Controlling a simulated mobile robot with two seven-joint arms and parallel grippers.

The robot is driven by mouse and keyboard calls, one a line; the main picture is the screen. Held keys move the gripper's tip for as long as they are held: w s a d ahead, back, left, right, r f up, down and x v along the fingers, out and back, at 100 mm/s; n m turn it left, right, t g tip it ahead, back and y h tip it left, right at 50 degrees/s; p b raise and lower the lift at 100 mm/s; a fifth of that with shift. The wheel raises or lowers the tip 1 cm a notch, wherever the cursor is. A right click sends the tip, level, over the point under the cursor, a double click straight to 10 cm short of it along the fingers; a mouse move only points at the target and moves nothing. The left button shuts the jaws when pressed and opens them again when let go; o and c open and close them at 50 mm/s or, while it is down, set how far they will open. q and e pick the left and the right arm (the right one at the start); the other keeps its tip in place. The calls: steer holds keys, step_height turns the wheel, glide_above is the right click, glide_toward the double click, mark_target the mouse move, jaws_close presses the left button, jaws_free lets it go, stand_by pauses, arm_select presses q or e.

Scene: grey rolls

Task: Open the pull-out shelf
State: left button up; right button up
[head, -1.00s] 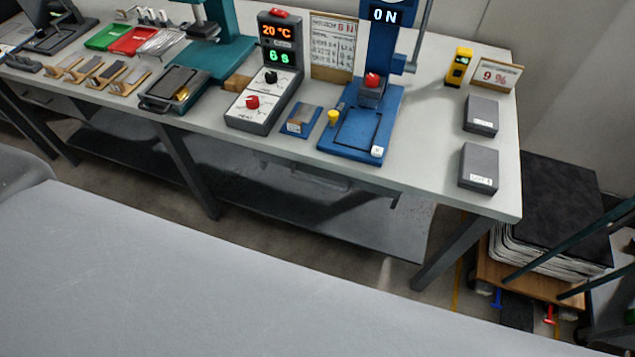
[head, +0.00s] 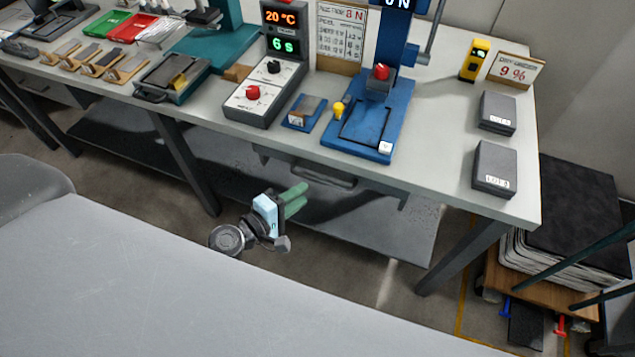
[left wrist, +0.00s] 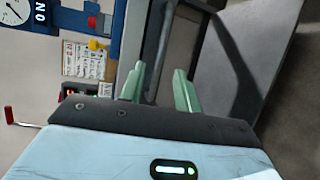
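The pull-out shelf (head: 290,162) is a dark grey unit under the front edge of the workbench, with a bar handle (head: 325,178) along its front. It looks closed. My left gripper (head: 295,200), pale blue with green fingers, is in front of and a little below the handle's left part. In the left wrist view my left gripper (left wrist: 160,90) has its fingers apart, and the dark handle bar (left wrist: 160,45) runs up from the gap between them. I cannot tell whether they touch it. Nothing is held. My right gripper is not in view.
The workbench (head: 430,150) carries a blue press (head: 385,120), a heat controller (head: 262,95) and grey boxes (head: 494,168). A lower shelf (head: 400,230) and bench legs (head: 460,258) lie below. A cart with a dark stack (head: 575,210) stands at right.

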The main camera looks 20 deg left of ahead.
mark_target(320, 182)
arm_select(q)
steer(key=x, duration=0.7)
steer(key=shift+s, duration=0.1)
jaws_close()
